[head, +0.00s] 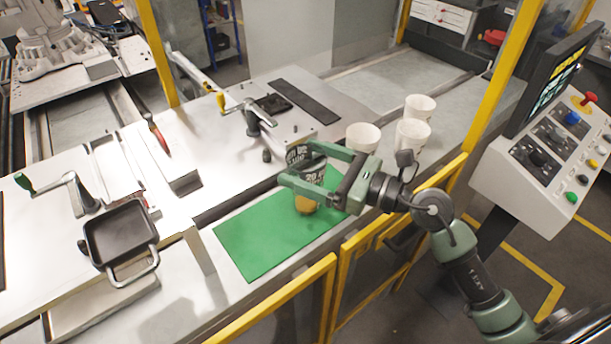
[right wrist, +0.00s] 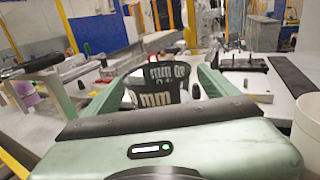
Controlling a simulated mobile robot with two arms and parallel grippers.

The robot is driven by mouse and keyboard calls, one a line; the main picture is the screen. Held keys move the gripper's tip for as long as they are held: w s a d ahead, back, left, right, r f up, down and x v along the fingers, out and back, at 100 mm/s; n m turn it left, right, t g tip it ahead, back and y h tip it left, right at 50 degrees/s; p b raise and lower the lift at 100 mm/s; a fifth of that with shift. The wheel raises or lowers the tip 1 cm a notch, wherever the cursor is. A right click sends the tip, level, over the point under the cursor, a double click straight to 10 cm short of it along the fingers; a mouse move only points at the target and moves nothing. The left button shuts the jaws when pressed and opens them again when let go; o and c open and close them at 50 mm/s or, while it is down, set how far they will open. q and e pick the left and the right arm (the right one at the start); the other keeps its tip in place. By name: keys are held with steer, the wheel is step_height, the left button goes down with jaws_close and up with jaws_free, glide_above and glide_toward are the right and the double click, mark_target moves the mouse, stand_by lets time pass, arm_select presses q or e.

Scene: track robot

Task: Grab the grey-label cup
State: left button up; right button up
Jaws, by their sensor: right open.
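The grey-label cup (head: 306,204) stands on the green mat (head: 250,245); its dark grey label carries white lettering and its lower part is orange-yellow. My right gripper (head: 292,166) is open, level with the label, with one finger on each side of the cup. In the right wrist view the cup (right wrist: 158,88) shows between the two fingers (right wrist: 160,80), with a gap on the left; contact on the right cannot be told. The fingers hide part of the cup in the head view. My left gripper is not in view.
Several white cups (head: 362,138) stand right of the gripper on the metal bench. A black pan (head: 121,236), a red-handled tool (head: 157,133) and crank fixtures (head: 250,112) are to the left. A yellow rail (head: 285,300) runs along the front edge; a control panel (head: 552,145) stands at right.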

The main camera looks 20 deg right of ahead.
mark_target(292, 157)
steer(key=p+x, duration=0.1)
steer(key=x, duration=0.2)
steer(key=shift+a+r, duration=0.1)
steer(key=shift+a, duration=0.05)
jaws_close()
steer(key=shift+r, duration=0.1)
